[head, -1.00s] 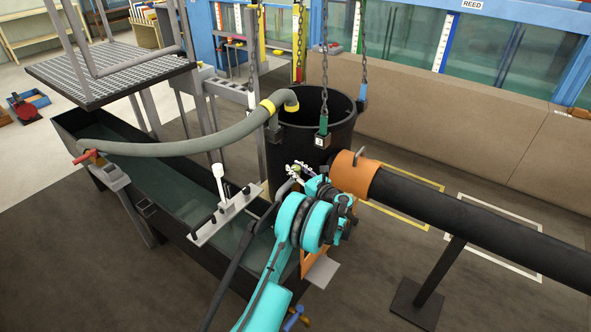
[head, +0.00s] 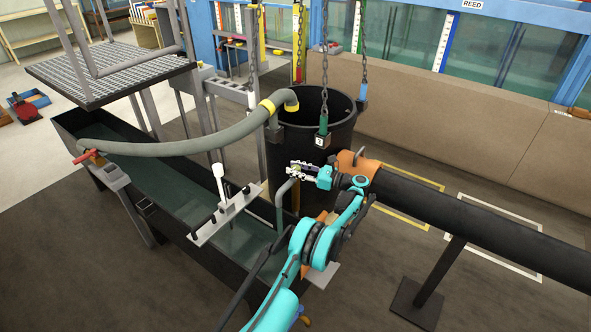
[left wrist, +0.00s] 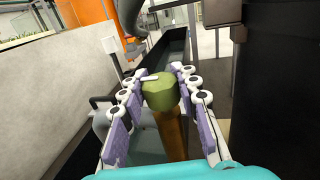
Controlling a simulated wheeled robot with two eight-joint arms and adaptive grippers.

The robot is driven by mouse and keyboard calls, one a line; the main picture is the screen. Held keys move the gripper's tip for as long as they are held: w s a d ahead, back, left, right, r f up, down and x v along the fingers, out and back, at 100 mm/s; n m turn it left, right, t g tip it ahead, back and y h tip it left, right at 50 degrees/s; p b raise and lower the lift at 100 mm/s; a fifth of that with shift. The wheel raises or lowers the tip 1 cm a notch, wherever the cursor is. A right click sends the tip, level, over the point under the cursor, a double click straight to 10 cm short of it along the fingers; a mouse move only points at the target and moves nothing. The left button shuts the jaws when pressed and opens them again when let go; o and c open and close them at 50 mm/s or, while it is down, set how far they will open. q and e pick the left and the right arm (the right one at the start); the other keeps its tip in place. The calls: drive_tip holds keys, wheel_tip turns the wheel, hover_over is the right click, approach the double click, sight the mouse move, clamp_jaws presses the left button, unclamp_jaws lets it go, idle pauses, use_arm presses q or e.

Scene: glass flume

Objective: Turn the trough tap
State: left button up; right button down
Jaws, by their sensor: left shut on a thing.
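My left gripper (head: 299,171) is at the near end of the trough, in front of the black tub (head: 320,118). In the left wrist view its fingers (left wrist: 161,100) close around an olive-green tap knob (left wrist: 160,95) with a white mark on top. A brown stem (left wrist: 172,135) stands below the knob. In the head view the fingers mostly cover the knob. A grey bent spout (head: 284,190) shows beside the gripper. The long dark trough (head: 62,125) holds greenish water and runs away to the far left. My right gripper is not in view.
A thick black pipe (head: 470,225) with an orange collar (head: 350,158) lies close right of my left gripper. Chains with a green block (head: 323,133) hang above. A grey hose (head: 190,145) and a white-handled lever (head: 218,180) are over the trough.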

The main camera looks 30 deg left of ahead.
sight(295, 167)
use_arm(q)
drive_tip(key=o, duration=1.2)
drive_tip(key=shift+a, duration=0.1)
wheel_tip(295, 167, up, 10)
